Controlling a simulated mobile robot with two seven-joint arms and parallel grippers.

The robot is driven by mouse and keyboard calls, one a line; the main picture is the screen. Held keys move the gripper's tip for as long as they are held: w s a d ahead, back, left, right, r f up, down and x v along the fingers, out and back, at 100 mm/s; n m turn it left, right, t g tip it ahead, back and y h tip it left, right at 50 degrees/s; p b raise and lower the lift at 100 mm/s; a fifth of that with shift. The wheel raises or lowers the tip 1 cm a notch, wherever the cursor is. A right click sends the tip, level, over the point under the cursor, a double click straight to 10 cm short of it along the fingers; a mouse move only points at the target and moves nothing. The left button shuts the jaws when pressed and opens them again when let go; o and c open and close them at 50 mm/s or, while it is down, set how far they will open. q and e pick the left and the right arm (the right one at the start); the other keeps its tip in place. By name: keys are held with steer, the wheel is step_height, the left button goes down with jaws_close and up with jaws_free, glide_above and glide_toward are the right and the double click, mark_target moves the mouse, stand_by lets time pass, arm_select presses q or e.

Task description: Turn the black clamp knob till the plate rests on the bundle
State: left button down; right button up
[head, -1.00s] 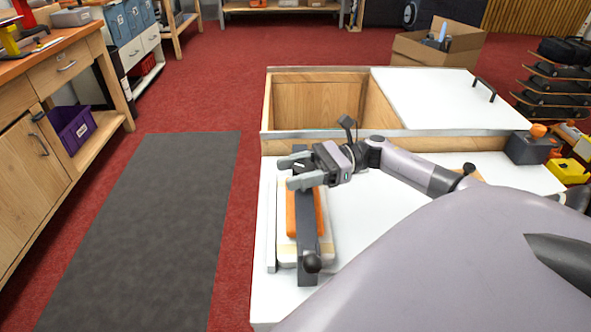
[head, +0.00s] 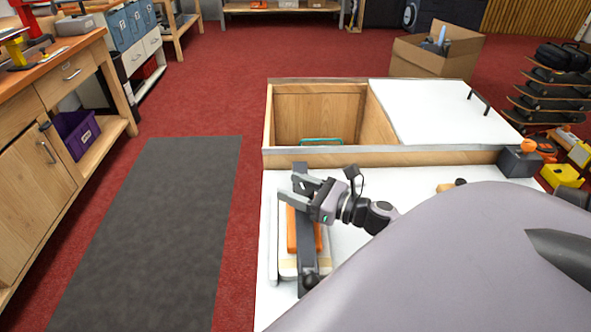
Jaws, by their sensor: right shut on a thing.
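The clamp (head: 307,252) is a dark grey bar running along the left of the white bench top. An orange piece (head: 291,229), apparently the plate, shows below it, over a pale cream bundle (head: 289,268). I cannot tell whether plate and bundle touch. My right gripper (head: 287,187) is at the bar's far end, shut on what seems to be the black clamp knob, which its fingers hide. My left gripper is out of view.
Behind the bench top is an open wooden compartment (head: 318,114) with something green inside. A white lid (head: 432,112) with a black handle lies to its right. A dark grey block with an orange knob (head: 520,160) stands at the right. A grey mat (head: 150,230) covers the floor at left.

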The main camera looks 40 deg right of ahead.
steer(key=m+h, duration=0.1)
steer(key=h, duration=0.1)
steer(key=m+h, duration=0.1)
steer(key=h, duration=0.1)
steer(key=m+t+h, duration=0.1)
steer(key=shift+w+d+r+m+h, duration=0.15)
steer(key=shift+d+r+m+h, duration=0.2)
steer(key=shift+r+m+h, duration=0.05)
steer(key=m+h, duration=0.1)
steer(key=h, duration=0.1)
steer(key=m+h, duration=0.1)
steer(key=h, duration=0.1)
steer(key=m+h+b, duration=0.1)
steer(key=m+h, duration=0.1)
steer(key=shift+d+g+h, duration=0.3)
steer(key=shift+d+g, duration=0.1)
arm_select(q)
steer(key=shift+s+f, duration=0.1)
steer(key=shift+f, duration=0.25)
arm_select(e)
steer(key=shift+m+h, duration=0.4)
steer(key=shift+h, duration=0.1)
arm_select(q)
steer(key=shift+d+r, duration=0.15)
arm_select(e)
steer(key=shift+d+r+g, duration=0.1)
steer(key=shift+g, duration=0.3)
steer(key=o, duration=0.9)
steer(key=shift+o, duration=0.2)
steer(key=shift+f, duration=0.2)
